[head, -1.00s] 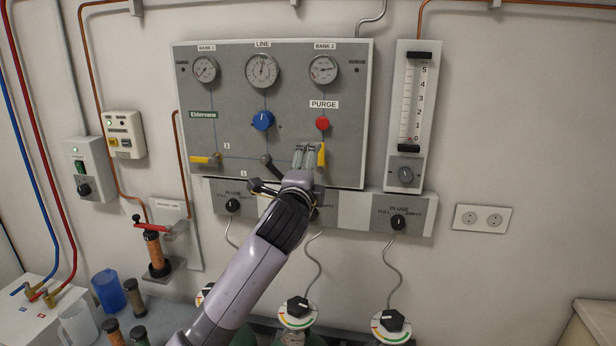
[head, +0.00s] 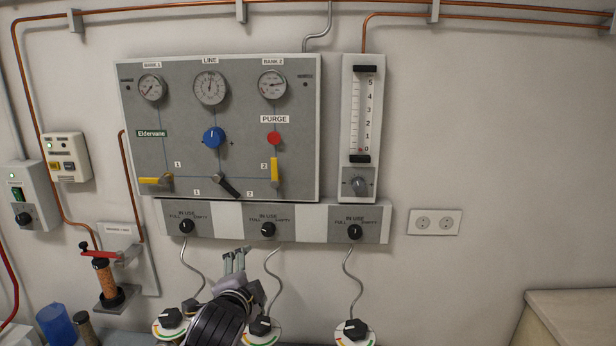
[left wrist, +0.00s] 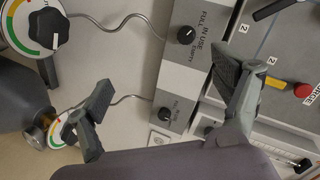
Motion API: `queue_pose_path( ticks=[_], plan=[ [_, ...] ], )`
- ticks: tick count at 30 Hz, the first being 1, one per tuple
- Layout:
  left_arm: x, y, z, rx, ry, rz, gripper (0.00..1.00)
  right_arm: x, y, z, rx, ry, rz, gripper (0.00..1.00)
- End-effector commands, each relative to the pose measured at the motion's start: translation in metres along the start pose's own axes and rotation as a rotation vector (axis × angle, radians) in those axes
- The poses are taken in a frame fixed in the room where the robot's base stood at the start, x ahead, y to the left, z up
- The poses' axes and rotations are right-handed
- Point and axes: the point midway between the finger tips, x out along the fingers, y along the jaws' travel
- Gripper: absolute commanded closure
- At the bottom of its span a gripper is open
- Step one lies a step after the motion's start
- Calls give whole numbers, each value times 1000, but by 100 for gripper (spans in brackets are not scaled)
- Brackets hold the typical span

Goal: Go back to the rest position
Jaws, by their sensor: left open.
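My left gripper (head: 234,262) is at the lower middle of the head view, below the panel and in front of the bent grey hoses. It is empty and apart from the panel. In the left wrist view the two fingers of my left gripper (left wrist: 165,100) are spread wide with nothing between them. The grey gas panel (head: 240,180) carries gauges, a blue knob (head: 213,137), a red purge button (head: 274,138), a black lever (head: 229,187) and two yellow handles, the left one (head: 156,181) level and the right one (head: 275,172) upright. My right gripper is not in view.
Below the panel is a strip with three IN USE selectors (head: 268,229). Cylinder tops with black knobs (head: 261,326) stand under it, close to my gripper. A flowmeter (head: 361,120) is right of the panel. A beige cabinet (head: 575,315) stands lower right. The wall between is mostly clear.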

Motion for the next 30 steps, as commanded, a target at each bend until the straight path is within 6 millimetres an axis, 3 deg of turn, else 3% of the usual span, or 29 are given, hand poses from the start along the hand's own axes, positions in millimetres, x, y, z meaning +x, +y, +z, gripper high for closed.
queue_pose_path(
  ticks=[1,3,8,12,18,28,30],
  plan=[
    [-11,35,20,-79,-32,67,13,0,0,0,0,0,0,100],
    [-28,75,44,-188,-82,148,13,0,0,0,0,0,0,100],
    [-82,158,97,-424,-225,312,13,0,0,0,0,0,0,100],
    [-140,216,136,-608,-374,429,13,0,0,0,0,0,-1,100],
    [-208,262,168,-777,-547,521,13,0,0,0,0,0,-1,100],
    [-294,300,198,-945,-773,599,13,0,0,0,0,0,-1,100],
    [-280,315,203,-942,-774,601,13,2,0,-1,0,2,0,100]
  ],
)
